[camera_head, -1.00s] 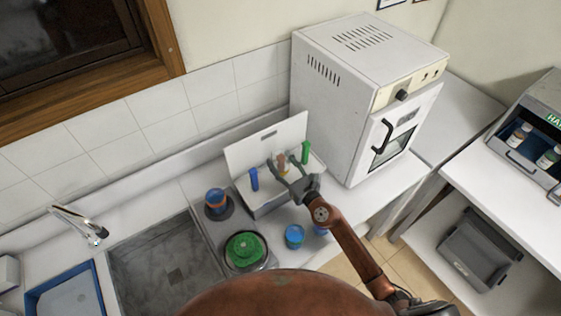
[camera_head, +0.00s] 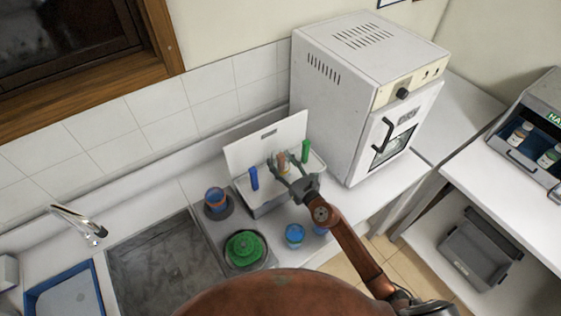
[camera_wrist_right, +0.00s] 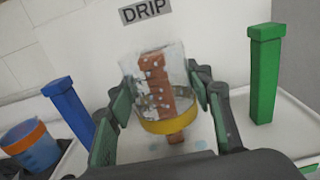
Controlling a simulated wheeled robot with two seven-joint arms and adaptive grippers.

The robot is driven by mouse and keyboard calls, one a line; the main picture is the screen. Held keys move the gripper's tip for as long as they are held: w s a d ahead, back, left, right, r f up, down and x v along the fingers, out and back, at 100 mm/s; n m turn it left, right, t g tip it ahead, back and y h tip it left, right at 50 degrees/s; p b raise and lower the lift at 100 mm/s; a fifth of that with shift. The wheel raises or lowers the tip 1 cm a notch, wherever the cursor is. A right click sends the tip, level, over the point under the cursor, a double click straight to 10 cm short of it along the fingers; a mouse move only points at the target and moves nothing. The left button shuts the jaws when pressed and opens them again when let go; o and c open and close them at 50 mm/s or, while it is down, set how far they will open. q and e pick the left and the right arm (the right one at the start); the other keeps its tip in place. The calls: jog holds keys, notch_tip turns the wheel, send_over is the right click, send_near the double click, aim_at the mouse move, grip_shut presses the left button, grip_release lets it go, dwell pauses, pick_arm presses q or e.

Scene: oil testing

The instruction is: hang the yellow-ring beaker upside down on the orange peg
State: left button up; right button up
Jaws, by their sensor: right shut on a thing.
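The yellow-ring beaker (camera_wrist_right: 165,125) is clear glass with a yellow band at its lower end in the right wrist view. My right gripper (camera_wrist_right: 164,97) is shut on its sides; the gripper (camera_head: 287,164) also shows in the head view, over the white drip rack (camera_head: 267,205). The orange peg (camera_wrist_right: 176,137) shows through the glass, and its lower part sticks out below the yellow band. The beaker appears to be around the peg, slightly tilted, but I cannot tell how far down it sits. My left gripper is not in view.
A blue peg (camera_wrist_right: 70,112) stands left of the beaker and a green peg (camera_wrist_right: 263,75) stands right. An orange-ringed blue beaker (camera_head: 216,198), a green item in a round dish (camera_head: 245,249) and a blue-topped container (camera_head: 294,235) stand nearby. A white oven (camera_head: 355,95) is behind right.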

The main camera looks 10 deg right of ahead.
jog(key=shift+f, duration=0.1)
jog(key=o, duration=1.2)
jog(key=v, duration=1.2)
jog(key=shift+d, duration=0.1)
